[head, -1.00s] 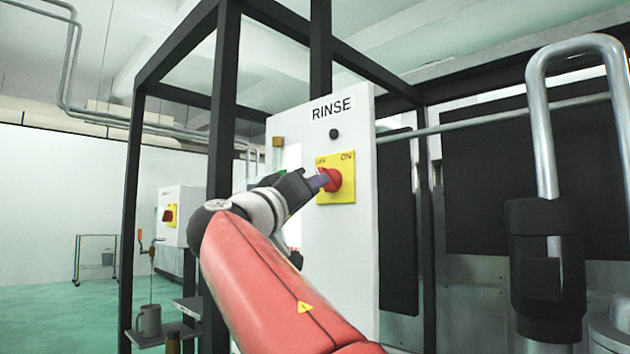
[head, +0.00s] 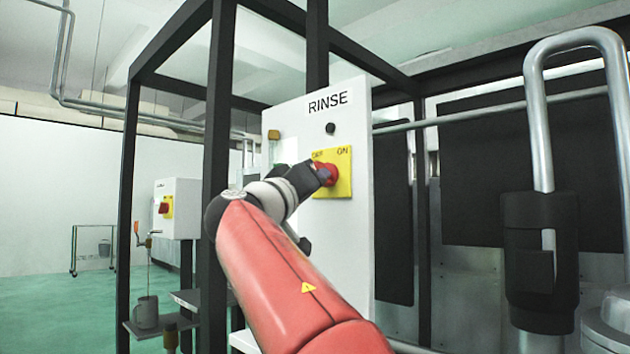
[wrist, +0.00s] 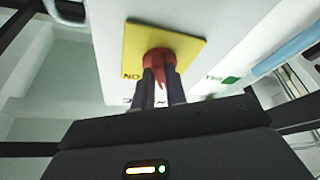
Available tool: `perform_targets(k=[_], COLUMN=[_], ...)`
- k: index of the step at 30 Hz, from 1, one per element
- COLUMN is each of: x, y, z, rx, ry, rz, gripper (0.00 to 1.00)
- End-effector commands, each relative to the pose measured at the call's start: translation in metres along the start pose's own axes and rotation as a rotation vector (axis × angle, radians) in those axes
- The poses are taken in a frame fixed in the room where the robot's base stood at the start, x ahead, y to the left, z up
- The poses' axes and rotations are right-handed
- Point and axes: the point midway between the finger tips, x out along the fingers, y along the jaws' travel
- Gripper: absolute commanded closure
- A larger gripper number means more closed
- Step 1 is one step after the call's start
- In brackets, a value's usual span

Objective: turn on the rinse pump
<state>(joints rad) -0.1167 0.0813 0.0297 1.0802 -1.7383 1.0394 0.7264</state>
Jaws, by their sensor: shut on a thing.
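The white rinse panel (head: 345,250), labelled RINSE, stands in front of me in the head view. A yellow plate (head: 343,183) on it carries the words OFF and ON and a red rotary switch (head: 328,174). In the wrist view the red switch (wrist: 158,60) sits on the yellow plate (wrist: 185,45), which appears turned around. My gripper (wrist: 157,88) is shut on the red switch, one finger on each side of its handle. In the head view my gripper (head: 318,174) partly hides the switch, so its exact setting is hard to read.
A small dark round fitting (head: 330,129) sits above the plate. Black frame posts (head: 216,150) stand left of the panel. A thick grey pipe (head: 541,130) rises at the right. Another white box with a red switch (head: 164,208) stands farther back left.

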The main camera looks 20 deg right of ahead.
Motion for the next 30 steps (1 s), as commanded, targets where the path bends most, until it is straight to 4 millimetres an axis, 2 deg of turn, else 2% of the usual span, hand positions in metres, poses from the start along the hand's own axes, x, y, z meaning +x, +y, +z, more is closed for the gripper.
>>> perform_targets(k=[11, 30], x=[-0.002, 0.001], y=[-0.005, -0.011], z=[0.002, -0.005], rx=[0.104, 0.631], ry=[0.001, 0.002], rz=[0.042, 0.262], gripper=[1.0, 1.0])
